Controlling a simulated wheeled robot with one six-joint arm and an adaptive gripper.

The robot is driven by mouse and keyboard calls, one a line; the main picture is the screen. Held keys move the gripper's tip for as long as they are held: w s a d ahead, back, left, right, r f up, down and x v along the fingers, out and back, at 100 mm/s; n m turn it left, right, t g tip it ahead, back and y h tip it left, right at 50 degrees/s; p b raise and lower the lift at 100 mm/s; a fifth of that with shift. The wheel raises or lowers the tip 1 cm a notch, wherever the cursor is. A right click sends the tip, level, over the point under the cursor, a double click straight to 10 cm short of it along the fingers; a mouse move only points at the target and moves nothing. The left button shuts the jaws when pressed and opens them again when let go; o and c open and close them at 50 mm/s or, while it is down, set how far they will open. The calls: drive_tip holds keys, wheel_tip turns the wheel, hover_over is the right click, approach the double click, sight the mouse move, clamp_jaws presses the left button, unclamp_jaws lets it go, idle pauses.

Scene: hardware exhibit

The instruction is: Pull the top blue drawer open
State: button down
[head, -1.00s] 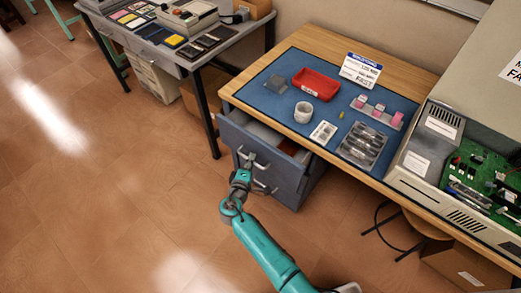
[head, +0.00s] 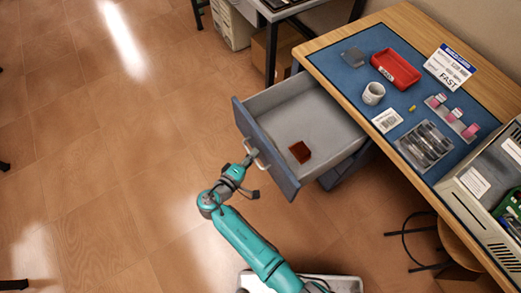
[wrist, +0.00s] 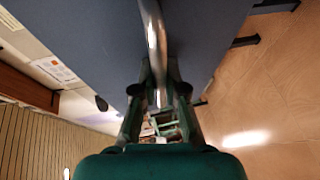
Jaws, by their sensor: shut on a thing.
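The top blue drawer (head: 262,148) is pulled well out from under the wooden table in the head view. Its grey inside shows, with a small dark red block (head: 300,152) lying in it. My gripper (head: 248,163) is at the drawer's front, at its metal handle (head: 258,160). In the wrist view the handle (wrist: 154,35) runs down between the two fingers of my gripper (wrist: 158,85), which are shut on it. The blue drawer front (wrist: 95,35) lies just behind the handle.
The table (head: 400,25) carries a blue mat with a red tray (head: 395,69), a white cup (head: 373,93) and a sign. A stool (head: 455,240) stands under its right part. The floor left of the drawer is clear.

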drive_tip(key=shift+s+a, duration=0.3)
drive_tip(key=shift+a, duration=0.15)
drive_tip(key=c, duration=1.2)
unclamp_jaws()
drive_tip(key=v, duration=0.7)
drive_tip(key=shift+s, duration=0.2)
drive_tip(key=shift+a, duration=0.1)
